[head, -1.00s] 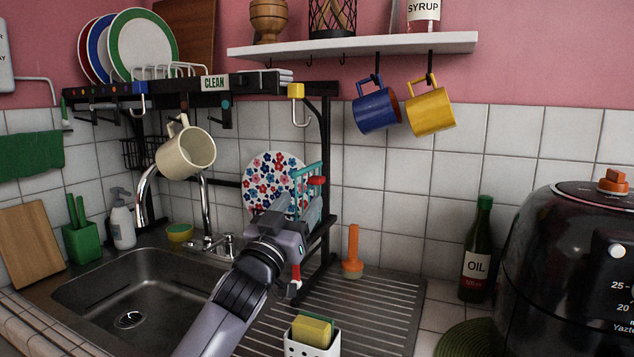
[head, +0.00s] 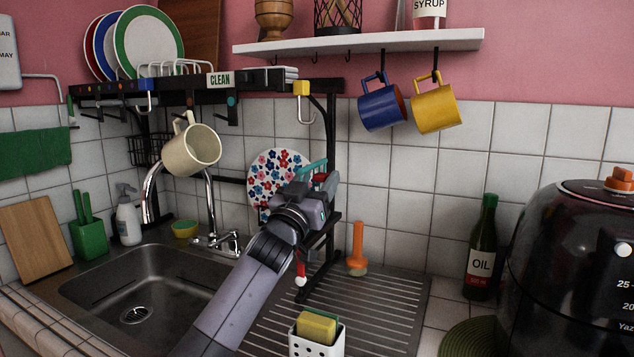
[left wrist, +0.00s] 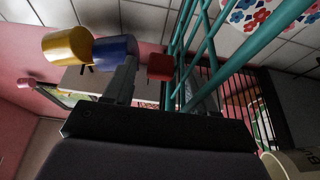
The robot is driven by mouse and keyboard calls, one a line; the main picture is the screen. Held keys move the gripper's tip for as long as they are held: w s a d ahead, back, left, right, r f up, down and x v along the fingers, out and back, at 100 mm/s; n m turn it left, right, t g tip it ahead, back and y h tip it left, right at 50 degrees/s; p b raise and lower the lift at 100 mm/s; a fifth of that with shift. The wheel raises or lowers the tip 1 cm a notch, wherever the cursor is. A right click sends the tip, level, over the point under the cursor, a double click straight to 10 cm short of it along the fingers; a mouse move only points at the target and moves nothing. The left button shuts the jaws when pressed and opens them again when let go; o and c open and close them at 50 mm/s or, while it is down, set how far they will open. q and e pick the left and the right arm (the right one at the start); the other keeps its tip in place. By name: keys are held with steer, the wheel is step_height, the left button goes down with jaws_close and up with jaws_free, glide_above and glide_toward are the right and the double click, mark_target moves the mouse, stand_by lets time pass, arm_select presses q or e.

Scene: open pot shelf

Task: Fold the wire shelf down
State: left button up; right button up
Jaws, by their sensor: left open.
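The teal wire shelf (head: 313,167) stands folded up against the right post of the black rack (head: 329,130). My arm covers most of it in the head view. In the left wrist view its teal bars (left wrist: 208,50) run upward on the right, with a red block (left wrist: 160,66) at their left edge. My left gripper (head: 322,186) is at the shelf's upper part. In the left wrist view my left gripper (left wrist: 160,88) is open, with the red block showing between its fingers. I cannot tell whether they touch it. My right gripper is out of view.
A cream mug (head: 191,150) hangs left of my arm. A flowered plate (head: 275,172) stands behind the shelf. Blue (head: 381,107) and yellow (head: 436,108) mugs hang at the right.

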arm_select(q)
steer(key=shift+w, duration=0.1)
jaws_close()
steer(key=shift+d, duration=0.1)
